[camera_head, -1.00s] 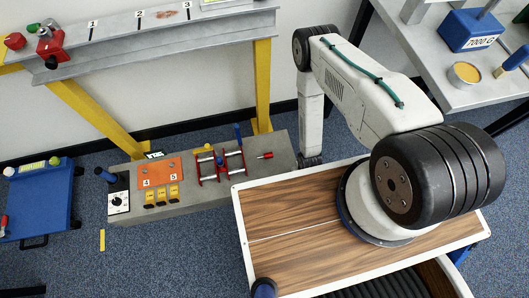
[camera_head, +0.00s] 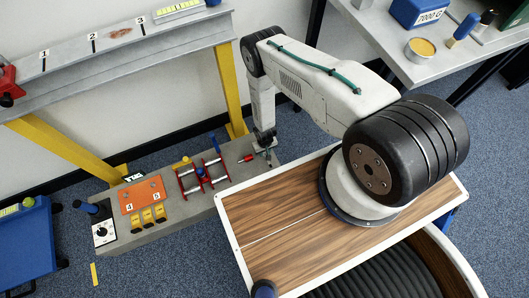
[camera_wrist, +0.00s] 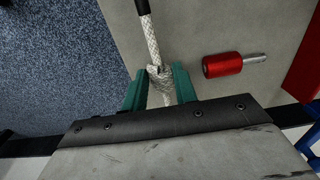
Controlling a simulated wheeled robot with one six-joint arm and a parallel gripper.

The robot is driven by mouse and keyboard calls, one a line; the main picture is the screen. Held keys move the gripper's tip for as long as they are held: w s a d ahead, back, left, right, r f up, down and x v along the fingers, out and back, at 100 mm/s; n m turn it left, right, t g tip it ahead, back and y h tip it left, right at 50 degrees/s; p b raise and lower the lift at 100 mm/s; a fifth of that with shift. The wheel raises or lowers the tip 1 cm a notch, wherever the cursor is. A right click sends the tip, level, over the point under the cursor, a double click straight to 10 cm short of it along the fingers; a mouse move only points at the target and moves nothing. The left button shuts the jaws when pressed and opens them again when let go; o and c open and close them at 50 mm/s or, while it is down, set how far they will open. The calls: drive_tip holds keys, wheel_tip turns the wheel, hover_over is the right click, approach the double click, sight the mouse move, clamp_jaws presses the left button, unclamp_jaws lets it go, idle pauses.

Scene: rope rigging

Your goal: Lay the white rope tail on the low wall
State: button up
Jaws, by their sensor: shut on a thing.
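The white braided rope tail (camera_wrist: 152,40) runs down from a black sleeve at the top of the wrist view. My gripper (camera_wrist: 160,85) has green fingers shut on the rope. The low wall (camera_wrist: 190,25) is a pale grey concrete top behind and below the rope, near the wall's edge with the blue carpet. I cannot tell whether the rope touches it. In the head view, my gripper (camera_head: 266,145) is small at the right end of the low wall (camera_head: 236,148), and the rope is too small to make out clearly.
A red pin with a metal tip (camera_wrist: 222,65) lies right of my gripper on the wall. A red frame (camera_head: 203,175), an orange panel (camera_head: 142,193) and yellow blocks (camera_head: 147,215) stand farther left on it. A steel beam (camera_head: 100,60) on yellow legs is behind.

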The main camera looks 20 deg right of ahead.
drive_tip(key=shift+w+f, duration=0.1)
drive_tip(key=shift+f, duration=0.5)
drive_tip(key=o, duration=1)
drive_tip(key=shift+f, duration=0.15)
drive_tip(key=shift+c, duration=0.2)
